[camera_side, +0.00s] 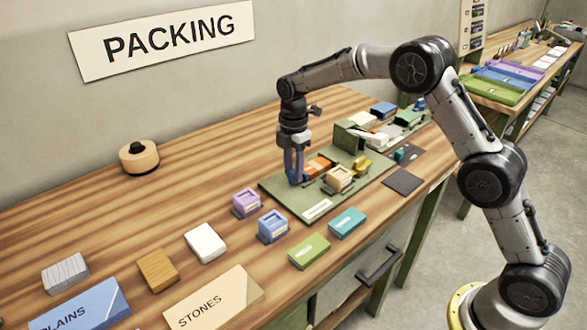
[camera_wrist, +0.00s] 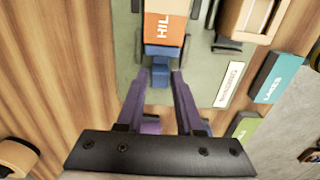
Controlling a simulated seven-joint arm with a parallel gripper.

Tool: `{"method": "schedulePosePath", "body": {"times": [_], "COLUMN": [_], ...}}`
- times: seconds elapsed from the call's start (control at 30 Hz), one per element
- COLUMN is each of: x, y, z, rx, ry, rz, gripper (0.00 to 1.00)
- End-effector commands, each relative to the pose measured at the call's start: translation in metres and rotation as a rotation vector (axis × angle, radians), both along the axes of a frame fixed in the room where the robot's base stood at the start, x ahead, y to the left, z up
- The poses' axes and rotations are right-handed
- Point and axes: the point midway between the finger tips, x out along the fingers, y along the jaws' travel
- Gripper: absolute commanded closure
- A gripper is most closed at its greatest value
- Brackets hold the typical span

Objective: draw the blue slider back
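The blue slider (camera_wrist: 161,52) shows in the wrist view just behind an orange block (camera_wrist: 165,26) marked "HIL", with a narrow blue tab pointing toward my gripper (camera_wrist: 161,76). My gripper's two purple-blue fingers stand apart, one on each side of the tab, with narrow gaps visible; I cannot tell if either touches it. In the side view my gripper (camera_side: 296,180) points down at the left end of the green board (camera_side: 311,208), beside the orange block (camera_side: 318,165). The slider is mostly hidden there by the fingers.
A tan block in a holder (camera_side: 339,178) stands right of the orange block. Purple (camera_side: 246,202) and blue (camera_side: 272,225) holders, a green block (camera_side: 309,252) and a teal block (camera_side: 347,222) lie in front.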

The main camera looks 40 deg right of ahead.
Motion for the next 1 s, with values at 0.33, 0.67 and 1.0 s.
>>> {"method": "schedulePosePath", "body": {"times": [0.33,0.67,1.0], "x": [0.0,-0.0001,-0.0001], "y": [0.0,0.0,0.0], "z": [0.0004,0.0006,0.0008], "rx": [0.0,0.0,0.0], "ry": [0.0,0.0,0.0], "rz": [0.0,0.0,0.0], "gripper": [1.0,1.0,1.0]}}
